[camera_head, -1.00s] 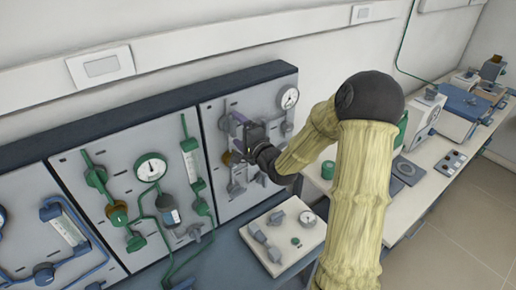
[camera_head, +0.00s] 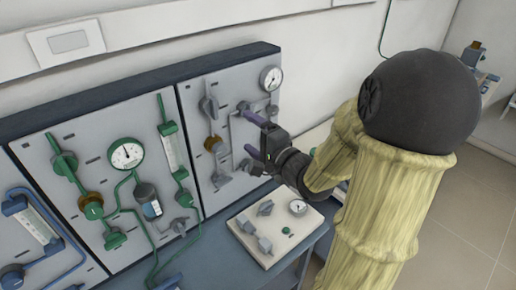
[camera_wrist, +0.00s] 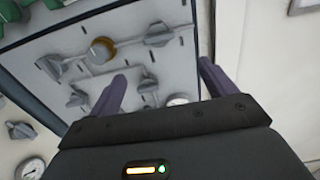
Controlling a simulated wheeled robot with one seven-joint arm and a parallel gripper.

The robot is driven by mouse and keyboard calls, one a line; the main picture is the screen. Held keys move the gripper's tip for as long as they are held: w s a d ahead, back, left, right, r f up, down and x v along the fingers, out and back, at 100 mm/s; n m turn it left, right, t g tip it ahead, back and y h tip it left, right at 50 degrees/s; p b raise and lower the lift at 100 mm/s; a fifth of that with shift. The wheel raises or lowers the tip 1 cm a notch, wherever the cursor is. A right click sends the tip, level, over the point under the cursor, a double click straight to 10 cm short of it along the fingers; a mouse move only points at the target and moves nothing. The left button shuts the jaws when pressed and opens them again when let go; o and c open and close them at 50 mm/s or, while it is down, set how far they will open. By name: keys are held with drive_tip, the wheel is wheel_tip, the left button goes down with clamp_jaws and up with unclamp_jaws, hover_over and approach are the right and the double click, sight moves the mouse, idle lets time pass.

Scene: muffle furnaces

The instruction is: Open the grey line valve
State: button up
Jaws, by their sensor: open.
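The grey line is on the right-hand panel (camera_head: 227,183), with grey pipes and several grey fittings. One grey valve (camera_head: 209,107) is at upper left, above a brass-coloured knob (camera_head: 212,144); a grey lever-like fitting (camera_head: 220,179) is lower down. I cannot tell which is the named valve. My gripper (camera_head: 249,134) is open and empty in front of the panel's right part, its purple fingers apart. In the wrist view, a small grey fitting (camera_wrist: 148,85) shows between the fingers; contact is not visible. My gripper hides part of the right-hand piping.
A gauge (camera_head: 271,77) is at the panel's top right. A green-piped panel (camera_head: 90,150) adjoins on the left. Below, a pale block (camera_head: 274,232) with knobs and a gauge stands on the blue-grey bench (camera_head: 215,265). My arm covers much of the right side.

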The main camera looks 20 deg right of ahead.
drive_tip(key=b+v, duration=0.2)
drive_tip(key=b, duration=0.1)
drive_tip(key=shift+s+f, duration=0.1)
drive_tip(key=shift+f, duration=0.05)
idle(0.7)
wheel_tip(320, 180, down, 11)
drive_tip(key=n+g+h, duration=0.6)
drive_tip(key=s+a+f+n+g, duration=0.3)
drive_tip(key=s+f+n+g, duration=0.1)
drive_tip(key=s, duration=0.2)
drive_tip(key=s+a+f+n+g, duration=0.3)
drive_tip(key=s+f+n+g, duration=0.1)
drive_tip(key=s, duration=0.2)
drive_tip(key=shift+s+n+g, duration=0.3)
